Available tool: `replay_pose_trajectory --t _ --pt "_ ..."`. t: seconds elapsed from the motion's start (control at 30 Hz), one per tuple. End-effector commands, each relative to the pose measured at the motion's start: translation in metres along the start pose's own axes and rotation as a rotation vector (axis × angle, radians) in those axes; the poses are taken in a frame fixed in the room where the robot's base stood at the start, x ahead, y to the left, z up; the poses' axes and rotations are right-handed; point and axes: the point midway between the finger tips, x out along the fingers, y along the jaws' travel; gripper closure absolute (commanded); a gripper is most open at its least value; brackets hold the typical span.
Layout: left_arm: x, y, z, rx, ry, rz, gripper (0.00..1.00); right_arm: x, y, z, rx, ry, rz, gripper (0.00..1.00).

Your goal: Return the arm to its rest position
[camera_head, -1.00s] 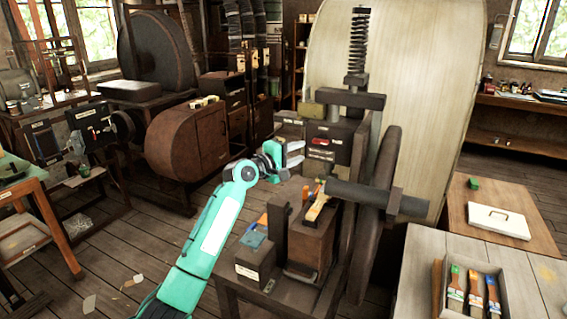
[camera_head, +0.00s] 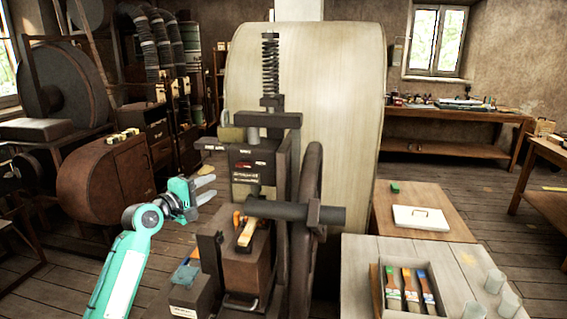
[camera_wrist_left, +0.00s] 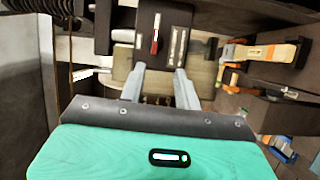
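My left arm comes in from the lower left of the head view. Its left gripper (camera_head: 205,189) is in the air just left of the handwheel press (camera_head: 268,121), with its two fingers apart and nothing visible between them. The left wrist view also shows the fingers (camera_wrist_left: 160,80) apart, with dark press parts and labelled boxes beyond. The press has a coil spring on top, a dark handwheel (camera_head: 312,190) seen nearly edge-on and a horizontal bar (camera_head: 290,211). An orange-and-tan tool (camera_head: 245,232) lies on the press's brown block. My right gripper is not in view.
A grey table (camera_head: 357,265) at the lower right holds a tray (camera_head: 440,307) of brushes and several glasses. A rounded brown cabinet (camera_head: 100,185) stands left. Open floor lies at right.

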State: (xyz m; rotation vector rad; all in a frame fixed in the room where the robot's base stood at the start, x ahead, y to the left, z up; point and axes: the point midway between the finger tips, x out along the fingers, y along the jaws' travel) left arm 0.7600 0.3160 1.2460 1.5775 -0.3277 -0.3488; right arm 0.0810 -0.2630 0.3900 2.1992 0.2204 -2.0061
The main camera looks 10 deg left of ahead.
Motion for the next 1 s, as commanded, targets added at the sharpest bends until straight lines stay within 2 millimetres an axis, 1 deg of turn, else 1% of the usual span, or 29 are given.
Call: replay_pose_trajectory --t 0.07,0.17,0.2,0.27,0.3,0.37,0.4,0.47,0.5,0.57,0.6,0.67,0.7,0.77,0.8,0.87,0.9,1.0 --pt "-0.002 -0.022 0.012 0.036 -0.01 -0.04 0.67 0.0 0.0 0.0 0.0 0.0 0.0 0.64" --pt "-0.011 -0.065 0.036 0.131 -0.031 -0.125 0.67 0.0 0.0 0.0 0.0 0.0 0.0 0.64" --pt "-0.018 -0.086 0.048 0.18 -0.043 -0.169 0.67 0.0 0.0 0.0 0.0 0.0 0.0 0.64" --pt "-0.029 -0.118 0.068 0.26 -0.065 -0.236 0.67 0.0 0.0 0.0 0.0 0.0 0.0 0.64" --pt "-0.039 -0.139 0.08 0.314 -0.082 -0.282 0.67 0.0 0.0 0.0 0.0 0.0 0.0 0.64" --pt "-0.054 -0.168 0.099 0.392 -0.111 -0.347 0.67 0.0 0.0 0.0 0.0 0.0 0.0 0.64" --pt "-0.065 -0.186 0.111 0.442 -0.13 -0.389 0.67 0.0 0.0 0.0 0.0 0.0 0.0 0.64" --pt "-0.083 -0.212 0.129 0.516 -0.164 -0.451 0.67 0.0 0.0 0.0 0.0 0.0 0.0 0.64" --pt "-0.096 -0.228 0.141 0.563 -0.187 -0.491 0.67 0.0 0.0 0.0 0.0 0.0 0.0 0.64" --pt "-0.117 -0.25 0.157 0.633 -0.223 -0.551 0.67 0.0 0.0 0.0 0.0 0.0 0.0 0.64" --pt "-0.132 -0.264 0.168 0.678 -0.249 -0.589 0.67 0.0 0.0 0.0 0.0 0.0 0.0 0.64" --pt "-0.155 -0.282 0.183 0.742 -0.289 -0.645 0.67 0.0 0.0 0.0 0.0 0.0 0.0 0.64" --pt "-0.171 -0.293 0.193 0.785 -0.318 -0.682 0.67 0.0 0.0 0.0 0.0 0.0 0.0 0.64" --pt "-0.195 -0.308 0.208 0.843 -0.364 -0.736 0.67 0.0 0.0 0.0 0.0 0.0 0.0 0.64" --pt "-0.212 -0.317 0.217 0.882 -0.395 -0.771 0.67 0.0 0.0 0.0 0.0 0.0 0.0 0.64" --pt "-0.238 -0.327 0.23 0.936 -0.442 -0.824 0.67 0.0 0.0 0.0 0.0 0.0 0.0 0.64" --pt "-0.254 -0.333 0.238 0.968 -0.473 -0.857 0.67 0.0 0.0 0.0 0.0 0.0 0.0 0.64" --pt "-0.29 -0.342 0.253 1.034 -0.544 -0.925 0.67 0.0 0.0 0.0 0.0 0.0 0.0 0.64"
